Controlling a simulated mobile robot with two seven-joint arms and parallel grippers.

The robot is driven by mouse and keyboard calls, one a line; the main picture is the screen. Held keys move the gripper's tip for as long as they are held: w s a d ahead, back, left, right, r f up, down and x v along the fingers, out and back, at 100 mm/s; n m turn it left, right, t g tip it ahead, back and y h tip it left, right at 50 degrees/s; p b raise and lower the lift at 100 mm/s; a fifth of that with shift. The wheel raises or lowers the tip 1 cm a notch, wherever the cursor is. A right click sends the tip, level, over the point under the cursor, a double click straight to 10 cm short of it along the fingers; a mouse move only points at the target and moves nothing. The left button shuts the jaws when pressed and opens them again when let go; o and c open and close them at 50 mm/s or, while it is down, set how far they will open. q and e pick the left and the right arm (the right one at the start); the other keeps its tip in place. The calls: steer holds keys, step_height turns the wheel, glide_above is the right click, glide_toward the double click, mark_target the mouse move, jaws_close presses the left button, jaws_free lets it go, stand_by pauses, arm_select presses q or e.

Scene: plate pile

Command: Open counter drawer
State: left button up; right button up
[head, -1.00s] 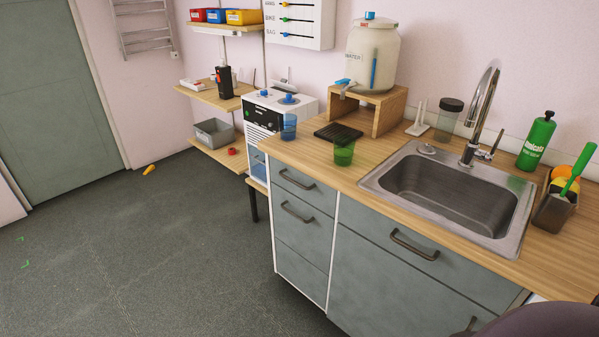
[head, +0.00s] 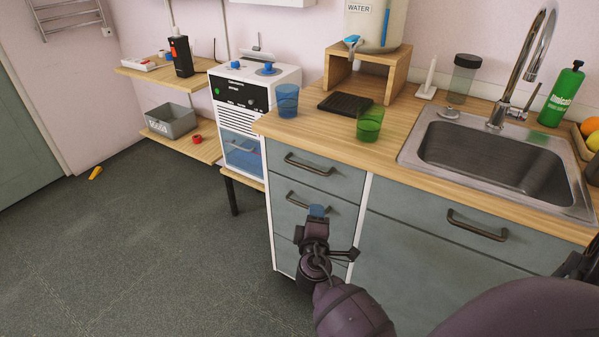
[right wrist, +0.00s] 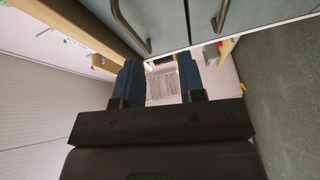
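The counter (head: 385,150) has a narrow column of grey drawers at its left end, and all look shut. The top drawer (head: 335,180) has a dark bar handle (head: 310,165), and the drawer below has a similar handle (head: 306,203). My right gripper (head: 317,211) is in front of the second drawer, overlapping the right end of its handle in the head view. In the right wrist view its two blue fingers (right wrist: 160,82) are apart with nothing between them. Two handles show beyond the fingers, one upper left (right wrist: 130,28) and one upper right (right wrist: 221,15). My left gripper is not in view.
A blue cup (head: 287,101) and a green cup (head: 369,124) stand on the counter near its front edge. A sink (head: 405,155) is to the right. A wider drawer with a handle (head: 477,226) lies below it.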

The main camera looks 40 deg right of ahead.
steer(key=n+h+b, duration=0.1)
steer(key=h, duration=0.1)
glide_toward(305, 168)
step_height(305, 168, down, 2)
steer(key=s, duration=0.1)
steer(key=shift+n+t+h, duration=0.3)
steer(key=shift+t+h, duration=0.1)
steer(key=x, duration=1.1)
steer(key=shift+w+a+r, duration=0.15)
steer(key=shift+w+r, duration=0.15)
steer(key=shift+w, duration=0.1)
jaws_close()
